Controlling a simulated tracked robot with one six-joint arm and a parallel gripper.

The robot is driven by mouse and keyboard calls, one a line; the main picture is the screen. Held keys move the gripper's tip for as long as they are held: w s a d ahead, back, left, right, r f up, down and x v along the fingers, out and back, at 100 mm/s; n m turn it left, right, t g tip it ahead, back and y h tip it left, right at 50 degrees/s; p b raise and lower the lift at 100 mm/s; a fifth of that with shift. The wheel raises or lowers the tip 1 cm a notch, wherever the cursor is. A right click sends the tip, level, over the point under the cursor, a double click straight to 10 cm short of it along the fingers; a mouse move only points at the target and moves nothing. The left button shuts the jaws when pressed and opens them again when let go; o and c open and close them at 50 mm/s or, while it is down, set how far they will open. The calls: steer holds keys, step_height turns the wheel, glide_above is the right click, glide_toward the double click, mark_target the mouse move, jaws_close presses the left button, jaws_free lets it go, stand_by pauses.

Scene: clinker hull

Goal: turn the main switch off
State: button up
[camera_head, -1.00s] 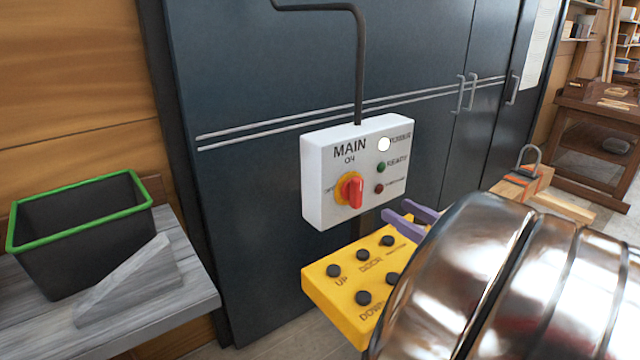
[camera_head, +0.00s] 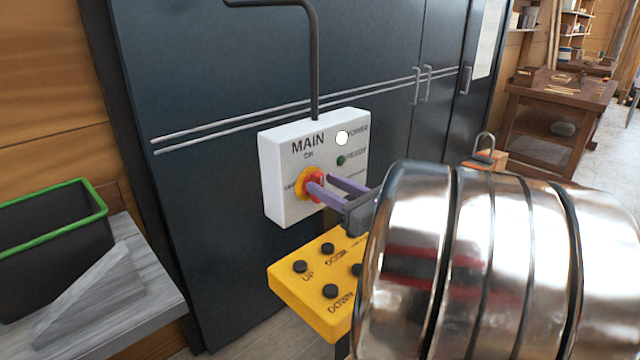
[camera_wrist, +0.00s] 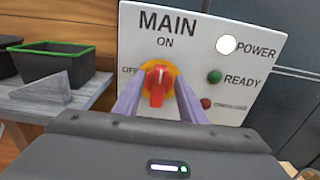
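The main switch is a red knob (camera_wrist: 157,88) on a yellow round plate (camera_wrist: 172,72), on a white box (camera_wrist: 215,25) marked MAIN. Its red handle stands upright, in line with the ON label above; OFF is to the left. It also shows in the head view (camera_head: 316,187), partly hidden by my fingers. My gripper (camera_head: 322,183) has two purple fingers reaching to the knob. In the wrist view my gripper (camera_wrist: 159,80) is open, one finger on each side of the knob, with yellow plate showing between. I cannot tell whether either finger touches it.
The white POWER light (camera_wrist: 226,44) looks lit; the green READY lamp (camera_wrist: 214,76) and a red lamp (camera_wrist: 206,103) are below it. A yellow button box (camera_head: 318,285) sits under the switch box. A green-rimmed black bin (camera_head: 50,240) stands on a grey bench at left.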

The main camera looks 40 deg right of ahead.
steer(key=shift+w, duration=0.8)
jaws_close()
